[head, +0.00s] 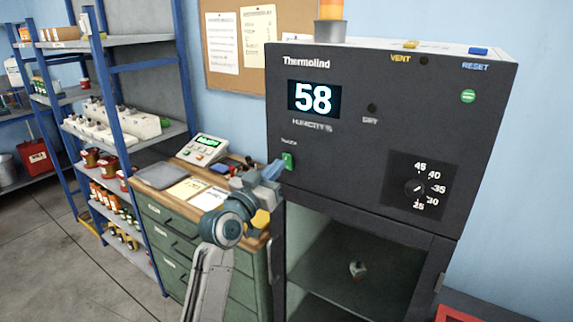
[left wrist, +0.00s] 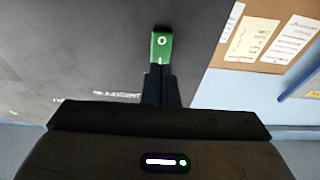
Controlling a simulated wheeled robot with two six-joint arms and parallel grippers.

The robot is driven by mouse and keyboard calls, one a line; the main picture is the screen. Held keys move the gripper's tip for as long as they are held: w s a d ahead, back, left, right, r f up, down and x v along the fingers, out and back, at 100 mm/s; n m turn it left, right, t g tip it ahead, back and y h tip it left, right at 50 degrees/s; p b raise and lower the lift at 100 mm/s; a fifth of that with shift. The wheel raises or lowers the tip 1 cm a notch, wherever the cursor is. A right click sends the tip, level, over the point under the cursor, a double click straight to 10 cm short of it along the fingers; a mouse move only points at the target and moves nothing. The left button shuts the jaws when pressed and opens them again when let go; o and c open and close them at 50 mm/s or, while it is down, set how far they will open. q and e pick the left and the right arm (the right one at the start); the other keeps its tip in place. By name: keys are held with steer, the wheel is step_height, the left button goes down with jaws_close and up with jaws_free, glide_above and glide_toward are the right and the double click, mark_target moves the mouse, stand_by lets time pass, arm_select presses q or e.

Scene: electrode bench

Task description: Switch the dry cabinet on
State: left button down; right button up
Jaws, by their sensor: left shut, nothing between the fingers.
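In the left wrist view the green switch (left wrist: 162,46) shows a white round mark. My left gripper (head: 273,170) is shut and empty, just left of the switch in the head view. In the left wrist view its fingertips (left wrist: 160,72) overlap the switch's lower end; I cannot tell whether they touch it. My right gripper is not in view.
A dial (head: 415,188) is at the panel's lower right, and a dark lamp (head: 371,108) is beside the display. Yellow vent (head: 411,44) and blue reset (head: 478,51) buttons are on top. A green drawer bench (head: 190,240) and blue shelving (head: 118,120) stand to the left.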

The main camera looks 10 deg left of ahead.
arm_select(q)
steer(key=shift+x, duration=0.95)
steer(key=shift+v, duration=0.8)
steer(key=v, duration=0.6)
steer(key=shift+s, duration=0.2)
steer(key=shift+f, duration=0.15)
